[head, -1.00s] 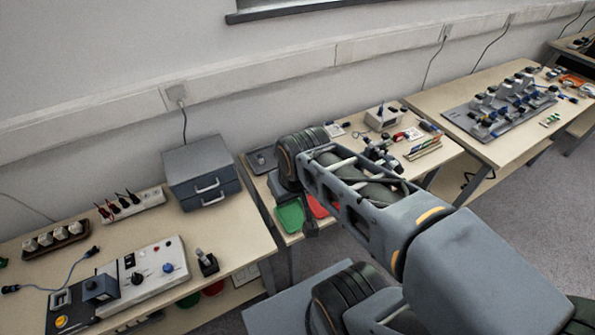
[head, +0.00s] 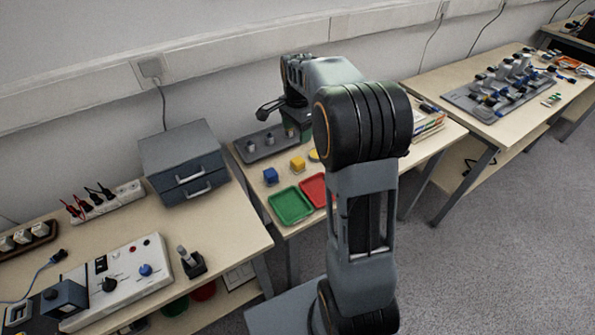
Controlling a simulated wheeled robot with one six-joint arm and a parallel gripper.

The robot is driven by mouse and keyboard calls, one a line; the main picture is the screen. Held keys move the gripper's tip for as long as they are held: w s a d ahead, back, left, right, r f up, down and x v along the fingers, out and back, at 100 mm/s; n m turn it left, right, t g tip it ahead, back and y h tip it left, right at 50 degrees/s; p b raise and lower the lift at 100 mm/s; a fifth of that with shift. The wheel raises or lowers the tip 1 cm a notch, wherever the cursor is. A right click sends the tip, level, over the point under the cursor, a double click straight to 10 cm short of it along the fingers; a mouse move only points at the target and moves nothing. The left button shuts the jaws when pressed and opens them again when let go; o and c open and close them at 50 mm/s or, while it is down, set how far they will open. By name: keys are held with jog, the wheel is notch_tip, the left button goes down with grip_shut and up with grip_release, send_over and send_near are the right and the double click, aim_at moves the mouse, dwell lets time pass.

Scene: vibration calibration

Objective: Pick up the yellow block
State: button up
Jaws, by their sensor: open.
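The yellow block (head: 298,164) sits on the middle table, just behind the green and red trays. A blue block (head: 271,175) lies to its left, apart from it. My arm reaches over the back of this table, and my gripper (head: 283,107) is at its far end, above and behind the yellow block and clear of it. The gripper is open and holds nothing that I can see; its fingertips are small and partly hidden by my arm. Another yellow item (head: 314,155) shows beside the block, partly covered by my arm.
A green tray (head: 291,206) and a red tray (head: 314,189) lie at the table's front. A grey tray with pegs (head: 267,146) stands behind the blocks. A grey drawer cabinet (head: 184,163) is on the left table.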

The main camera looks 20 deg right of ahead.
jog(key=b, duration=0.1)
send_over(298, 160)
jog(key=shift+m, duration=0.4)
notch_tip(298, 160, down, 8)
jog(key=shift+s+a+f, duration=0.1)
jog(key=shift+f, duration=0.15)
jog(key=shift+f+b, duration=0.45)
jog(key=shift+f, duration=2.65)
jog(key=shift+c, duration=0.4)
jog(key=c, duration=0.9)
